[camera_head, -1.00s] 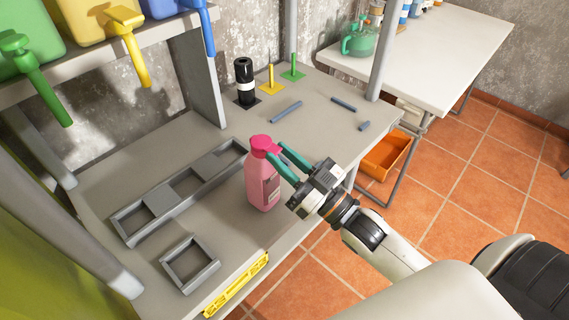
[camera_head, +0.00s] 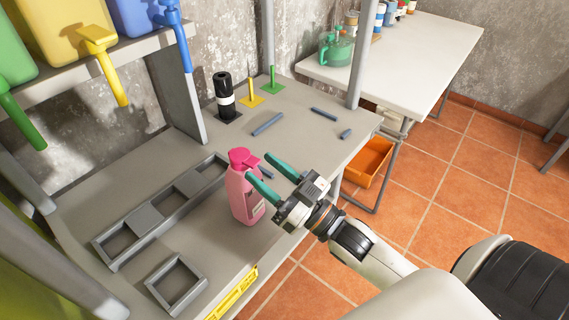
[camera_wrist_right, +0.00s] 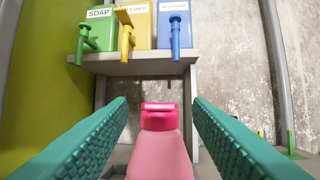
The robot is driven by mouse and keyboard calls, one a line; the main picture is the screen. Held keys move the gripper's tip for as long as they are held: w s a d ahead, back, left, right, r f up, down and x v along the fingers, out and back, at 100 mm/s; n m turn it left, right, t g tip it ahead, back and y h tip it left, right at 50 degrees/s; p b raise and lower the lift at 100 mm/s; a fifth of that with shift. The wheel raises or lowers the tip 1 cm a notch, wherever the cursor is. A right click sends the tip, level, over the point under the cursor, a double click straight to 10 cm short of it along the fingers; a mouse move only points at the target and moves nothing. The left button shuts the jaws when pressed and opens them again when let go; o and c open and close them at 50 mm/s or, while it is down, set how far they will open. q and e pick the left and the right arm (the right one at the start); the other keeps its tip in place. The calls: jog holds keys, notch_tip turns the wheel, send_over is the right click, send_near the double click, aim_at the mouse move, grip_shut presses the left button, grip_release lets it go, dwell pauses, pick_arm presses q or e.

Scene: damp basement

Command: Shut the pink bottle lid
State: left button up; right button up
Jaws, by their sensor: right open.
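The pink bottle (camera_head: 243,197) stands upright on the grey workbench, with a darker pink lid (camera_head: 242,159) on top. In the right wrist view the bottle (camera_wrist_right: 160,160) and its lid (camera_wrist_right: 158,117) show centred between the fingers. I cannot tell whether the lid is fully shut. My right gripper (camera_head: 259,166) is open, its teal fingers pointing at the top of the bottle from the right. The near finger overlaps the bottle's edge in the head view; contact is unclear. The right wrist view shows the gripper (camera_wrist_right: 159,100) empty, fingers wide apart. My left gripper is out of view.
A grey compartment tray (camera_head: 160,215) and a small square frame (camera_head: 176,285) lie left of the bottle. A black bottle (camera_head: 224,95), yellow and green pegs and several small rods are behind. A shelf (camera_head: 60,85) with coloured dispensers overhangs the left. An orange bin (camera_head: 367,162) stands below.

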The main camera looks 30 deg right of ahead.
jog(key=b+v, duration=0.2)
jog(key=v, duration=0.9)
jog(key=shift+s, duration=0.3)
jog(key=shift+d+f, duration=0.15)
